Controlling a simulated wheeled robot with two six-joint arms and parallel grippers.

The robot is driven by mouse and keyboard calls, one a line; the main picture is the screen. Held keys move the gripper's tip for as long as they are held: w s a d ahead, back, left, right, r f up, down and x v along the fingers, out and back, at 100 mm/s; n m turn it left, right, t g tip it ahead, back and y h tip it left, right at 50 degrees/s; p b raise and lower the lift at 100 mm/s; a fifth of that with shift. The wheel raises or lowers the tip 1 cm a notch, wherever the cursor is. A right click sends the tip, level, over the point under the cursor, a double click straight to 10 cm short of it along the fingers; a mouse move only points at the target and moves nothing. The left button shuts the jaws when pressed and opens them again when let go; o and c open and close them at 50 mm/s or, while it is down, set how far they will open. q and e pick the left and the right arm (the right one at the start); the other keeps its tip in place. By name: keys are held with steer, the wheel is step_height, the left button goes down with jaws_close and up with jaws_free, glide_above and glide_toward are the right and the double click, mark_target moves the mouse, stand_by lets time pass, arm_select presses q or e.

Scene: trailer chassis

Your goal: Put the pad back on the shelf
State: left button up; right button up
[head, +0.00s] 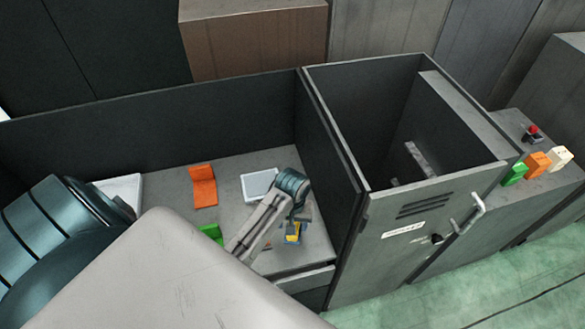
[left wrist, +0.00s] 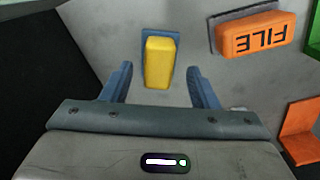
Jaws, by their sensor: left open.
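A yellow block (left wrist: 159,63) stands against a flat grey-blue plate; no lettering shows on it, and I cannot tell whether it is the pad. It also shows in the head view (head: 292,231), partly hidden by my gripper. My left gripper (left wrist: 158,72) is open, with one finger on each side of the yellow block and visible gaps between. In the head view my left gripper (head: 296,215) reaches down into the open bay on the left. The bay's grey floor (head: 235,165) may be the shelf. My right gripper is not in view.
An orange block marked FILE (left wrist: 258,36) is close by. An orange bracket (head: 203,187), a pale tray (head: 258,184) and a green piece (head: 212,232) lie in the bay. Dark walls (head: 325,160) enclose it. Coloured blocks (head: 538,164) and a red button (head: 533,130) are on the right ledge.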

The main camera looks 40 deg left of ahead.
arm_select(q)
step_height(320, 180, up, 6)
steer(key=shift+f+b, duration=0.25)
steer(key=shift+b, duration=0.5)
step_height(320, 180, up, 3)
steer(key=shift+s+f+p, duration=0.1)
steer(key=shift+p, duration=0.7)
